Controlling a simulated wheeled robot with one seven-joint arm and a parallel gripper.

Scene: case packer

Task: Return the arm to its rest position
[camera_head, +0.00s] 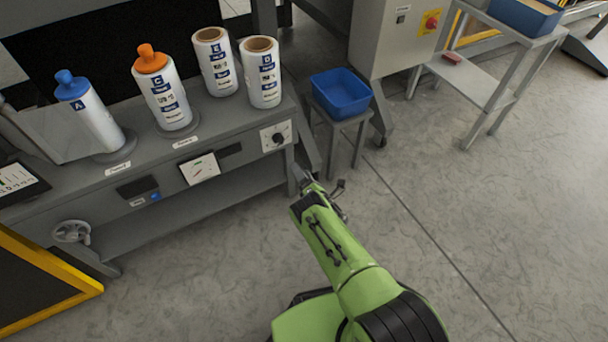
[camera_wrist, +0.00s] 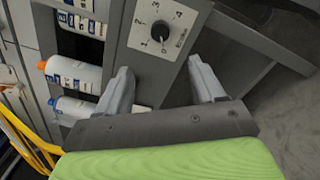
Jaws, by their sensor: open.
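My green arm reaches up from the bottom of the head view, with my gripper (camera_head: 322,187) over the floor just right of the grey machine's front corner. In the wrist view my gripper (camera_wrist: 162,88) has its two fingers spread apart with nothing between them. Beyond the fingertips is a white dial plate with a black knob (camera_wrist: 160,31). The same knob (camera_head: 278,139) is on the machine's front in the head view. The fingers look apart from it.
The grey machine (camera_head: 215,143) carries a blue-capped roll (camera_head: 100,125), an orange-capped roll (camera_head: 165,95) and two uncapped rolls (camera_head: 217,68) (camera_head: 262,80). A blue bin (camera_head: 341,92) stands on a small stand behind my gripper. A grey cart (camera_head: 475,80) is at upper right. Floor at right is clear.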

